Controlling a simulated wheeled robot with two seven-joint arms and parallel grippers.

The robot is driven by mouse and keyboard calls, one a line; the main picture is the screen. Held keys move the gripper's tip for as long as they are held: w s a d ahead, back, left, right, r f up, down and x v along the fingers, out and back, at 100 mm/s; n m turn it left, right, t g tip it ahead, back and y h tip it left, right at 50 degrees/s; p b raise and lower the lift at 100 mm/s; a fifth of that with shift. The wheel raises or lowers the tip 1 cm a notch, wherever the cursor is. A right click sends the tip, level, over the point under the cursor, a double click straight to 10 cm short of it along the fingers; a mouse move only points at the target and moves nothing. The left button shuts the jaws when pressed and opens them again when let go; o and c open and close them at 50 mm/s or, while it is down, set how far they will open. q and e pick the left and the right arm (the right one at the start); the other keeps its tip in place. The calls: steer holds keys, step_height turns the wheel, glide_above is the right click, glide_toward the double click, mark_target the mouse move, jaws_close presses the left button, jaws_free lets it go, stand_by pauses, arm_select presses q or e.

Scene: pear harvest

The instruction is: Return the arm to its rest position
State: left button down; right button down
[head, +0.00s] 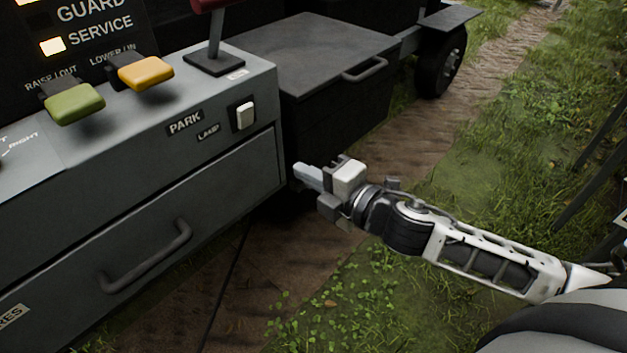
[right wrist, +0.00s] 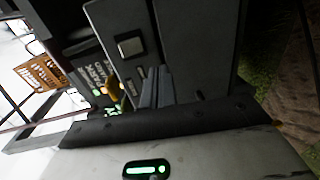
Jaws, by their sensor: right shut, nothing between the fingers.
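My right arm comes in from the right of the head view. Its gripper (head: 308,175) is shut and empty, held out beside the right end of the grey control console (head: 225,85). The fingertips point left toward the console's corner, and I cannot tell how wide the gap is. In the right wrist view the shut fingers (right wrist: 157,90) show in front of the console's end, near the pale rocker switch (right wrist: 130,46). My left gripper is in neither view.
The console carries a green lever (head: 75,103), a yellow lever (head: 146,73) and a PARK lamp switch (head: 243,115). A drawer handle (head: 147,258) juts from its front. A dark lidded box (head: 320,50) and a wheel (head: 441,62) stand behind. Grass and a dirt track lie right.

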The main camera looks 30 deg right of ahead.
steer(key=shift+s+d, duration=0.2)
steer(key=shift+s, duration=0.35)
steer(key=s+a+f+m+g+h, duration=0.1)
steer(key=s+a+f+m+g, duration=0.1)
steer(key=s+f+m, duration=0.4)
steer(key=s+a+f+m+g+h, duration=0.1)
steer(key=s+f+m, duration=0.6)
steer(key=m, duration=0.7)
step_height(320, 180, down, 3)
steer(key=a+g, duration=0.1)
steer(key=a, duration=0.1)
steer(key=shift+s+a+g+h, duration=0.2)
steer(key=shift+a+g+h, duration=0.15)
steer(key=shift+g+h, duration=0.05)
steer(key=shift+r, duration=0.1)
